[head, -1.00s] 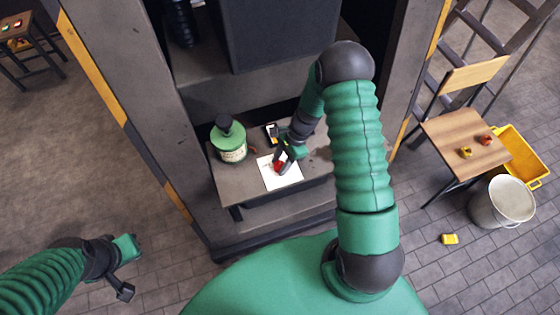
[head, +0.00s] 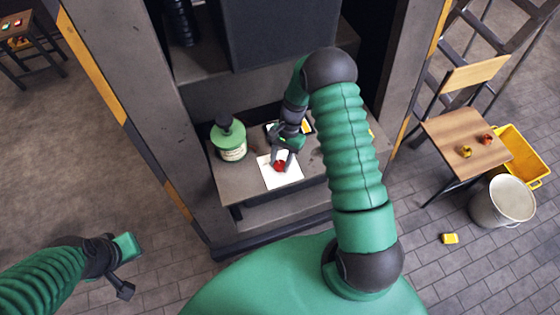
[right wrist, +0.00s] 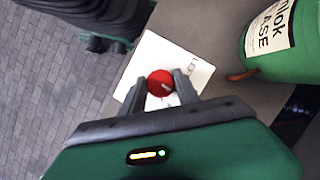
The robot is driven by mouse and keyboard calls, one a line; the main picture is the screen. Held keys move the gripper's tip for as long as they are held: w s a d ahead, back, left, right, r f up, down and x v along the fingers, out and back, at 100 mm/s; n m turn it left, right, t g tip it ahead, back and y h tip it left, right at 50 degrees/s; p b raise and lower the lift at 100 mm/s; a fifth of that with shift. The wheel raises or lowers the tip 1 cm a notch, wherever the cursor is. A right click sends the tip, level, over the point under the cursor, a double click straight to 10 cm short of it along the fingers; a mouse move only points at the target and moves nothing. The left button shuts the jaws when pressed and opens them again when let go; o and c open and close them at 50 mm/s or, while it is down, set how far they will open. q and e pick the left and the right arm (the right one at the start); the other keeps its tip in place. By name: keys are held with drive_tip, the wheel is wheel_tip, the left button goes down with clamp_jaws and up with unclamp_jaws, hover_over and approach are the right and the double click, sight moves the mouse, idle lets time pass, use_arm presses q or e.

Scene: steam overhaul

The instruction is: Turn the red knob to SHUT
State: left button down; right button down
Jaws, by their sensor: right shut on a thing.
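The red knob (head: 279,166) sits on a white plate (head: 283,182) on the grey shelf in the head view.
A green can (head: 229,142) with a pale label stands left of the plate, close to my right gripper. The grey shelf (head: 234,184) lies between upright posts. A wooden chair (head: 468,135), a yellow crate (head: 522,158) and a white bucket (head: 503,201) stand at the right.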

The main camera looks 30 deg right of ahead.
drive_tip(key=shift+w+d+r, duration=0.15)
drive_tip(key=shift+w, duration=0.1)
drive_tip(key=c, duration=1.2)
unclamp_jaws()
drive_tip(key=shift+c, duration=0.2)
drive_tip(key=o, duration=0.3)
drive_tip(key=shift+s, duration=0.1)
drive_tip(key=shift+o, duration=0.2)
drive_tip(key=b+v, duration=0.1)
drive_tip(key=v, duration=1.5)
drive_tip(key=shift+r, duration=0.3)
drive_tip(key=shift+d, duration=0.15)
